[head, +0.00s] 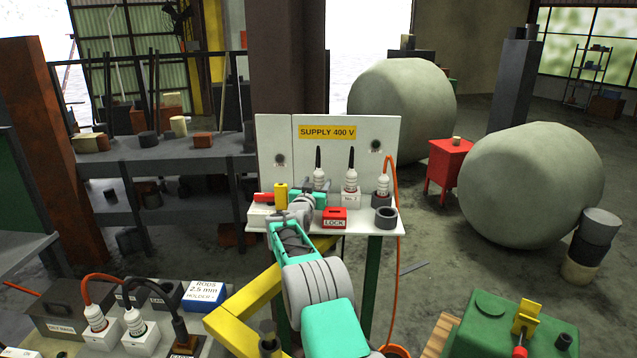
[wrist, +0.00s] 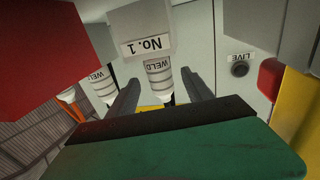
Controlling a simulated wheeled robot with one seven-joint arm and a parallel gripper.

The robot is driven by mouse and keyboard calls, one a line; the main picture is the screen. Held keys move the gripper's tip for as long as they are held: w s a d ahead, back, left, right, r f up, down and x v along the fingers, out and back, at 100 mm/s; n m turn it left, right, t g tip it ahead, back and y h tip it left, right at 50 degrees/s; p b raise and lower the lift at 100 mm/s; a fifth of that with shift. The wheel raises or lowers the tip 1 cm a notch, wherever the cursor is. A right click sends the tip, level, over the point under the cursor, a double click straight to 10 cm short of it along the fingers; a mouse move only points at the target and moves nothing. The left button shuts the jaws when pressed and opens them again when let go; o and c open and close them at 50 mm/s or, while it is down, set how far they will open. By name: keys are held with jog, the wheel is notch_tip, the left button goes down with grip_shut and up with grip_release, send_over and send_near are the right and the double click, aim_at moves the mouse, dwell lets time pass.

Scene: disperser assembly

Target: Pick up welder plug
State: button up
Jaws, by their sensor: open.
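A white ribbed welder plug (head: 318,173) with a black cable stands upright at the left of the supply stand's shelf. In the wrist view, which looks upside down, this plug (wrist: 158,82) carries a WELD label and sits at a white block (wrist: 145,22) marked No. 1. My gripper (wrist: 161,84) is open, with one finger on each side of this plug; contact is not visible. In the head view my gripper (head: 312,188) is at this plug, partly hidden by my arm. A second WELD plug (head: 350,180) stands to its right; it also shows in the wrist view (wrist: 103,86).
A plug (head: 382,186) with an orange cable stands at the shelf's right, behind a dark grey ring (head: 386,217). A red LOCK box (head: 334,217) sits at the front edge. A yellow-and-red item (head: 280,196) is close on the left. The SUPPLY 400 V panel (head: 366,135) rises behind.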

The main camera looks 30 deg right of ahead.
aim_at(317, 182)
jog(key=shift+p+x, duration=0.3)
jog(key=shift+x, duration=1.35)
jog(key=shift+c, duration=0.6)
grip_shut()
